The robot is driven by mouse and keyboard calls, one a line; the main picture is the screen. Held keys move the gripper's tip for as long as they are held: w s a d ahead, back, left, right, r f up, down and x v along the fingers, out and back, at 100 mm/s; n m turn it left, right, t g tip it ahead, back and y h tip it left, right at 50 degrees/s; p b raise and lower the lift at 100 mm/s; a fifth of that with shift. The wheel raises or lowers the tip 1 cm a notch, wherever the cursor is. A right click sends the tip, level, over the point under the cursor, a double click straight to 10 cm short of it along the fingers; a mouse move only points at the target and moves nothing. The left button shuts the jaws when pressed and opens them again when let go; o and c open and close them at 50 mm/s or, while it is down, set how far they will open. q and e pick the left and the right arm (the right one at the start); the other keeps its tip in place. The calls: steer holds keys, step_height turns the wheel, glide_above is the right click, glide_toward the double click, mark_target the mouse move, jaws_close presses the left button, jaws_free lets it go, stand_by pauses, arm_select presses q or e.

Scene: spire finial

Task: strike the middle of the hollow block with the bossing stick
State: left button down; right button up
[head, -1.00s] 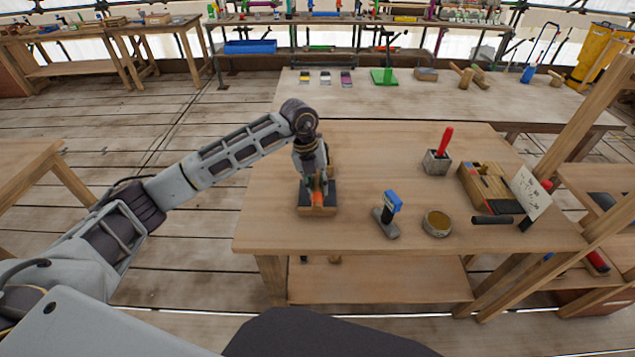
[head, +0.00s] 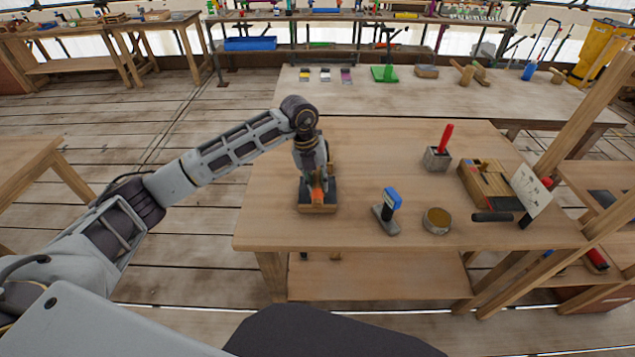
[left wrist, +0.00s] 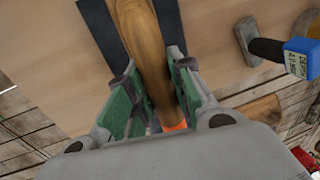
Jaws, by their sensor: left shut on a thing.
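My left gripper (head: 316,184) is low over a dark-topped wooden stand (head: 317,209) near the left front of the table. In the left wrist view its green-padded fingers (left wrist: 152,95) are shut on a brown wooden stick with an orange end, which I take as the bossing stick (left wrist: 143,40). Dark strips of the stand (left wrist: 100,25) show on both sides of the stick. I cannot tell whether the stick touches the stand. A wooden block with a dark recess (head: 487,186), which may be the hollow block, sits at the table's right. My right gripper is out of view.
A blue-topped tool on a grey foot (head: 389,208), a round tin (head: 437,221) and a grey block holding a red-handled tool (head: 438,156) stand between. A white card (head: 531,195) and a dark-handled tool (head: 493,217) are at the right.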

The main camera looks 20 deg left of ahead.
arm_select(q)
steer(key=shift+r+p, duration=0.35)
steer(key=shift+r, duration=0.5)
steer(key=shift+r+p, duration=0.35)
steer(key=shift+r, duration=0.3)
steer(key=shift+f, duration=0.2)
steer(key=shift+f+b, duration=0.65)
steer(key=shift+f, duration=0.1)
steer(key=shift+f+b, duration=0.4)
steer(key=shift+f, duration=0.6)
steer(key=shift+f+b, duration=0.3)
steer(key=shift+b, duration=0.15)
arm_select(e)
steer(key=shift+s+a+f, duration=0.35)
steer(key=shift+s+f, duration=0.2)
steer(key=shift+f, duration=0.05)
arm_select(q)
steer(key=shift+r, duration=0.1)
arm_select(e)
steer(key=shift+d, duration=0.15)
